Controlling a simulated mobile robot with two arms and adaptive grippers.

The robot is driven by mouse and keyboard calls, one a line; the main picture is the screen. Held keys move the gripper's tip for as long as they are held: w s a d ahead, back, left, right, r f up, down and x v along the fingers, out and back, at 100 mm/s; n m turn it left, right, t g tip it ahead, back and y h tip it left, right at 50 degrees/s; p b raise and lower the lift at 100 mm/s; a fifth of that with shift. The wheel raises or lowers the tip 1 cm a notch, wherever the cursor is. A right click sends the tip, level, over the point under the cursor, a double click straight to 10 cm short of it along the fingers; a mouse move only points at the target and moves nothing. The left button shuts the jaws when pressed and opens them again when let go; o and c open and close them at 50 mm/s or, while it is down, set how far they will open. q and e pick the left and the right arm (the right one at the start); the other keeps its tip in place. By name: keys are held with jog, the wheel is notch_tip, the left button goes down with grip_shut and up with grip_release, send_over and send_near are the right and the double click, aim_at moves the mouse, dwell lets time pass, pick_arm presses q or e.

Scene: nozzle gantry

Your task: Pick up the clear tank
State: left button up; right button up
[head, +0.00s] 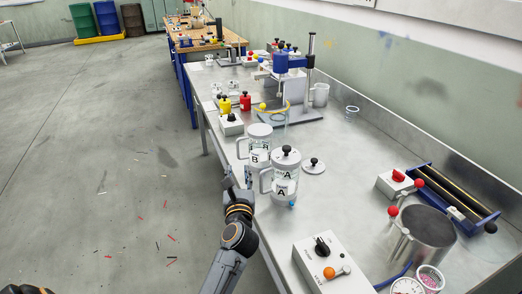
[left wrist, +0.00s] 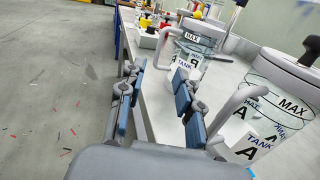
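Two clear tanks with pale lids and white side handles stand together on the steel bench. Tank A (head: 285,188) is nearer, its lid topped by a black knob; it also shows at the right of the left wrist view (left wrist: 277,100). Tank B (head: 259,155) stands just behind it and shows in the left wrist view (left wrist: 203,45). My left gripper (head: 239,176) is at the bench's left edge, left of tank A's handle (head: 265,182). In the left wrist view its fingers (left wrist: 158,97) are apart with nothing between them; the handle lies right of the right finger. My right gripper is not seen.
A switch box (head: 322,262) is in front. The floor at left is open, with small scraps.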

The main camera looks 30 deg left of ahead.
aim_at(238, 145)
pick_arm(q)
jog(key=shift+n, duration=0.3)
jog(key=x, duration=1.4)
jog(key=shift+w+r, duration=0.1)
jog(key=shift+r, duration=0.25)
jog(key=shift+d, duration=0.1)
grip_shut()
jog(key=shift+r, duration=0.15)
